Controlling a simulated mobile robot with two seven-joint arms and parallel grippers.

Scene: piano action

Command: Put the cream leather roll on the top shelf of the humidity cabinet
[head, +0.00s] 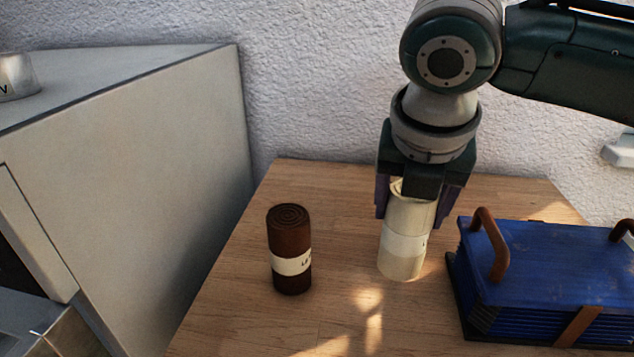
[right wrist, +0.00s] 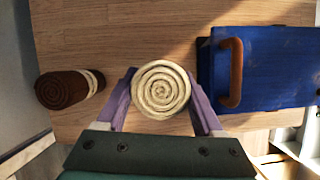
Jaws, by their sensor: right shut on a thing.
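The cream leather roll (head: 403,248) stands upright on the wooden table, with a pale label band around it. My right gripper (head: 424,205) comes down from above and is shut on its upper part. In the right wrist view the roll's spiral end (right wrist: 160,90) sits between the two purple fingers. I cannot tell whether its foot touches the table. A grey cabinet (head: 150,140) stands at the left, perhaps the humidity cabinet; no shelf shows clearly. My left gripper is not in view.
A brown leather roll (head: 290,240) with a white label stands left of the cream roll. A blue case (head: 560,265) with brown handles lies close on the right. The table (head: 230,310) is bare at the front left. A white wall closes the back.

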